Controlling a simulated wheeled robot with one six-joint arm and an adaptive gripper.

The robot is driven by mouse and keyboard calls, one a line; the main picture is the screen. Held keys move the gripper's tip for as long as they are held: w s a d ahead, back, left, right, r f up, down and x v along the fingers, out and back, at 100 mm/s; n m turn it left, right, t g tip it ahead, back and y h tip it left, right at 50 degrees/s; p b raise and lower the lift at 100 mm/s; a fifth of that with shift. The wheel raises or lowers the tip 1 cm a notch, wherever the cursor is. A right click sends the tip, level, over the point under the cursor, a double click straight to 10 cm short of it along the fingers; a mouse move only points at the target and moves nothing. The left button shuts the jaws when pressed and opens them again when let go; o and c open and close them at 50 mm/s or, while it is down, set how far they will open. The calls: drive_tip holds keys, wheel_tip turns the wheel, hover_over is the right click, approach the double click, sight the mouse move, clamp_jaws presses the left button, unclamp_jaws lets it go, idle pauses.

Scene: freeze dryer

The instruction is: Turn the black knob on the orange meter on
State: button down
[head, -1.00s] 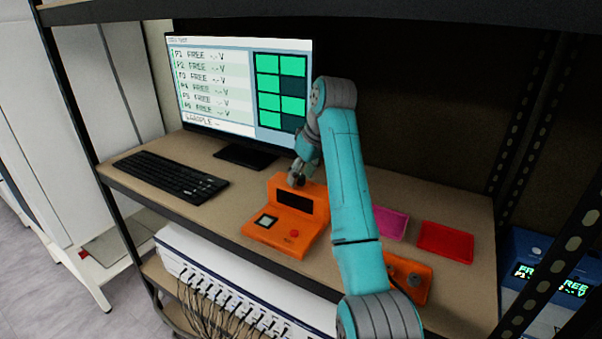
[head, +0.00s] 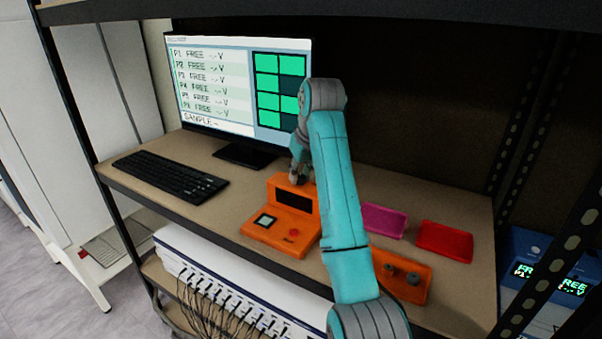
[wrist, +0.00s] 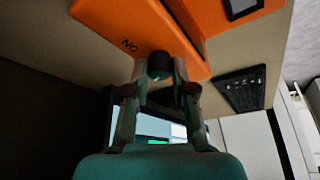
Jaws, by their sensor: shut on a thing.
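The orange meter (head: 284,221) stands on the wooden shelf in front of the monitor, with a dark display window, a small square panel and a red button. My gripper (head: 299,176) is at the top back edge of the meter. In the wrist view, my gripper (wrist: 160,72) is shut on the dark round knob (wrist: 159,64), with one finger on each side of it. Lettering (wrist: 129,46) that looks like an upside-down "ON" is on the orange face beside the knob. The knob's pointer cannot be seen. In the head view the knob is hidden by my gripper.
The monitor (head: 205,80) stands close behind, with the keyboard (head: 170,177) at left. A pink tray (head: 384,220), a red tray (head: 445,240) and an orange tray (head: 418,290) with small grey parts lie at right. The upper shelf (head: 380,10) hangs overhead.

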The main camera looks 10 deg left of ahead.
drive_tip(key=m+h, duration=0.1)
drive_tip(key=m, duration=0.2)
drive_tip(key=m+t+h, duration=0.1)
drive_tip(key=m, duration=0.2)
drive_tip(key=shift+s+a, duration=0.1)
drive_tip(key=shift+a, duration=0.05)
drive_tip(key=m+h, duration=0.1)
drive_tip(key=m, duration=0.2)
drive_tip(key=m+h, duration=0.1)
drive_tip(key=m, duration=0.2)
drive_tip(key=shift+g+h, duration=0.3)
drive_tip(key=shift+h, duration=0.1)
drive_tip(key=shift+a+m, duration=0.1)
drive_tip(key=shift+m, duration=0.2)
drive_tip(key=c, duration=0.9)
unclamp_jaws()
drive_tip(key=shift+c, duration=0.2)
